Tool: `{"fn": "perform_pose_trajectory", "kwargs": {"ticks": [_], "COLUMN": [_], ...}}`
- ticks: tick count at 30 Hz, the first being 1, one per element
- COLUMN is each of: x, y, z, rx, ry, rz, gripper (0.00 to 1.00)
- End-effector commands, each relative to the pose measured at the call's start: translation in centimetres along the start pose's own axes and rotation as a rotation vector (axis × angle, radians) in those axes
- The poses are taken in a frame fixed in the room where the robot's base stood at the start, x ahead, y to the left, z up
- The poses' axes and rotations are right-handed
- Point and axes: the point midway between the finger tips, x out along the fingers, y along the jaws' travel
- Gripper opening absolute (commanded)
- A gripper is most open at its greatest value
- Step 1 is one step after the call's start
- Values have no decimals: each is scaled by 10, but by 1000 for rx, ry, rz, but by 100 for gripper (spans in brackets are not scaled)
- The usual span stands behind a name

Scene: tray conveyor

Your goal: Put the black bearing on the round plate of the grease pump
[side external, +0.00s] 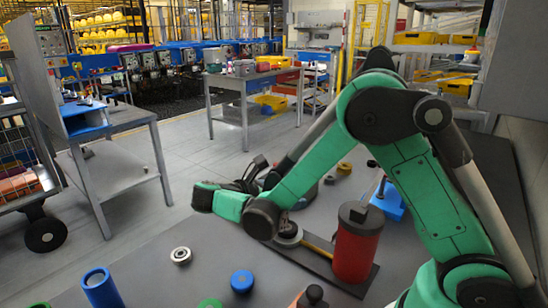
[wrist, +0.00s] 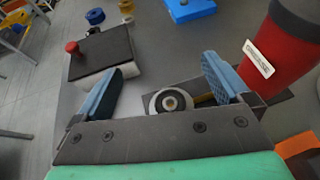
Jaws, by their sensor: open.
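The grease pump is a red cylinder (side external: 354,251) with a dark cap, standing on a dark base plate; it also shows in the wrist view (wrist: 280,60) with a white label. Its pale round plate (wrist: 155,104) lies between my fingers in the wrist view. A dark ring with a pale middle, which looks like the black bearing (wrist: 172,100), sits on that plate, roughly centred. My gripper (wrist: 160,84) is open around the plate and bearing, with no finger touching the bearing. In the side view my arm partly covers the plate (side external: 288,238).
A silver ring (side external: 181,255), a blue tube (side external: 102,290) and a blue round piece (side external: 242,281) stand on the grey table. A black-topped block with a red knob (wrist: 101,52) and a blue block (wrist: 190,8) lie beyond my fingers.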

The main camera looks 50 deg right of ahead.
Motion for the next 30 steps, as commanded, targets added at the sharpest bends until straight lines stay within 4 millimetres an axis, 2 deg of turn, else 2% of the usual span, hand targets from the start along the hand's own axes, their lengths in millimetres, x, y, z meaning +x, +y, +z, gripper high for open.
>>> {"fn": "perform_pose_trajectory", "kwargs": {"ticks": [9, 12, 18, 22, 25, 30], "x": [-27, -33, -42, -40, -33, -25], "y": [0, 0, 0, -1, -6, -26], "z": [66, 82, 101, 104, 99, 68], "rx": [0, 0, 0, 28, 124, 491], "ry": [0, 0, 0, 31, 143, 543], "rz": [0, 0, 0, 15, 55, 91], "gripper": [96, 96, 96, 96, 96, 96]}}
